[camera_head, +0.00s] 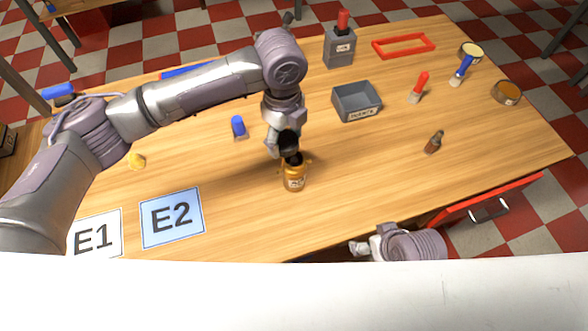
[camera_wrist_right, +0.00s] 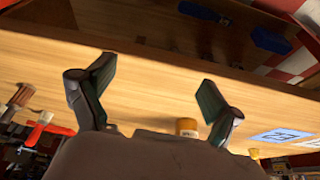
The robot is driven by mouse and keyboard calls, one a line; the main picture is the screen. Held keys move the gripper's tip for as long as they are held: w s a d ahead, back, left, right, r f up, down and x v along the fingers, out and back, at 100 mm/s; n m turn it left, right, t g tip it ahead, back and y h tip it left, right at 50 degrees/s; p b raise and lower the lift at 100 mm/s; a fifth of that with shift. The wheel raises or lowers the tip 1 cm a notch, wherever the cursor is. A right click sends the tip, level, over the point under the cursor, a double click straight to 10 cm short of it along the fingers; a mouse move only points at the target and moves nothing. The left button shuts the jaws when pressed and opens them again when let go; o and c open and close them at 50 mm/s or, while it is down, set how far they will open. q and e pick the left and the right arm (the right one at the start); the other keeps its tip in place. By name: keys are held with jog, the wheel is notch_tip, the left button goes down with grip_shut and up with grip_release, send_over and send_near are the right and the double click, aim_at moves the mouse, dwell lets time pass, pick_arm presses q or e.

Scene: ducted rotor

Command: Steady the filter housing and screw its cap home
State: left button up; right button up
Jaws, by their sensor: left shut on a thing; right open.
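The filter housing (camera_head: 294,182), a small amber jar with a pale label, stands upright on the table; it also shows in the right wrist view (camera_wrist_right: 187,127). My left gripper (camera_head: 290,155) comes down from above and is shut at the top of the housing, hiding much of its mouth. My right gripper (camera_head: 364,247) is low by the table's front edge, apart from the housing. In the right wrist view its fingers (camera_wrist_right: 158,92) are spread and empty. A small yellow piece (camera_head: 136,160) lies at the left; I cannot tell whether it is the cap.
A grey open bin (camera_head: 357,102) stands behind the housing. A small brown bottle (camera_head: 434,142) and a red-handled brush (camera_head: 419,88) are to the right. Cards E1 (camera_head: 95,236) and E2 (camera_head: 171,217) lie front left. A red drawer (camera_head: 488,205) sticks out at the front right.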

pick_arm(q)
jog(key=shift+w+d+r+m, duration=0.15)
jog(key=shift+d+m, duration=0.3)
jog(key=shift+m, duration=0.15)
jog(key=shift+w+d+r+m, duration=0.15)
jog(key=shift+d+m, duration=0.25)
jog(key=shift+m, duration=0.2)
pick_arm(e)
jog(key=w+a+r+n+t+y, duration=0.2)
jog(key=w+a+r, duration=0.1)
jog(key=a+r, duration=0.15)
pick_arm(q)
jog(key=shift+d+m+p, duration=0.15)
jog(key=shift+m+p, duration=0.15)
pick_arm(e)
jog(key=n+t+y, duration=0.2)
jog(key=t+y, duration=0.2)
jog(key=t, duration=0.1)
send_near(294, 173)
jog(key=shift+w+d+f, duration=0.15)
jog(key=shift+w+f, duration=0.1)
jog(key=shift+f, duration=0.6)
jog(key=shift+w+d+f, duration=0.2)
jog(key=shift+f, duration=0.6)
jog(key=shift+w+d+f, duration=0.15)
jog(key=shift+w+f, duration=0.1)
jog(key=shift+f, duration=0.6)
jog(key=x, duration=1.2)
jog(key=shift+w+r, duration=0.1)
jog(key=shift+r, duration=0.1)
